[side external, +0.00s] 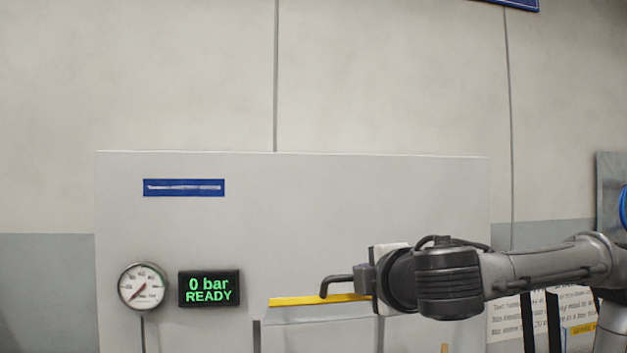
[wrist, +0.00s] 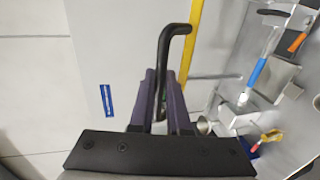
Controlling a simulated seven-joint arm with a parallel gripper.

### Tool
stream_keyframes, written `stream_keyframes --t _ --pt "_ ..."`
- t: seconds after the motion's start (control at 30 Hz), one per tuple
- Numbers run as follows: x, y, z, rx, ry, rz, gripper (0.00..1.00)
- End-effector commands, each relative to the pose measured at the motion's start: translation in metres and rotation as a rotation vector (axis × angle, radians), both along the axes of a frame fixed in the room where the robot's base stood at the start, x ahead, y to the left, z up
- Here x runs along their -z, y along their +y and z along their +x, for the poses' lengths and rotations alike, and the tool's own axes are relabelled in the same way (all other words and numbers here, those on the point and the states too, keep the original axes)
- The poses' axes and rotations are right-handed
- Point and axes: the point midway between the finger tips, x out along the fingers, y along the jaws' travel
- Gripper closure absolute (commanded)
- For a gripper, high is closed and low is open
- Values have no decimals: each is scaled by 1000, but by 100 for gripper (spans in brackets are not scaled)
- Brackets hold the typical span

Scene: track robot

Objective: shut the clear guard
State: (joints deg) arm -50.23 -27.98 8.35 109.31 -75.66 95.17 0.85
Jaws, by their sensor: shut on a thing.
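The guard's black bent handle (side external: 336,283) stands at its yellow edge strip (side external: 300,300) in the side view. The clear panel (side external: 300,323) shows faintly below the strip. I cannot tell how far the guard stands open. My gripper (side external: 360,279) is at the right end of the handle. In the wrist view, the purple-grey fingers of my gripper (wrist: 161,82) are shut on the black handle (wrist: 165,50), whose bent end reaches toward the yellow strip (wrist: 193,45). The fingers hide part of the handle, and my wrist hides the guard's right end in the side view.
A pale back panel (side external: 200,230) carries a round gauge (side external: 143,287), a display (side external: 209,289) reading 0 bar READY and a blue label (side external: 183,187). The wrist view shows a blue-handled tool (wrist: 257,73), a metal cup (wrist: 204,125) and other small items at right.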

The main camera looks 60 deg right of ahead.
Motion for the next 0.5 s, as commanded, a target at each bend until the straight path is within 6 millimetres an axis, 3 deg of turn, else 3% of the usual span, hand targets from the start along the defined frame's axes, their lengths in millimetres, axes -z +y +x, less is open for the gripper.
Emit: stream_keyframes --t 0.17,0.5 --pt "1 1 -1 -2 -5 2 100" --pt "26 10 -9 -3 -1 1 100"
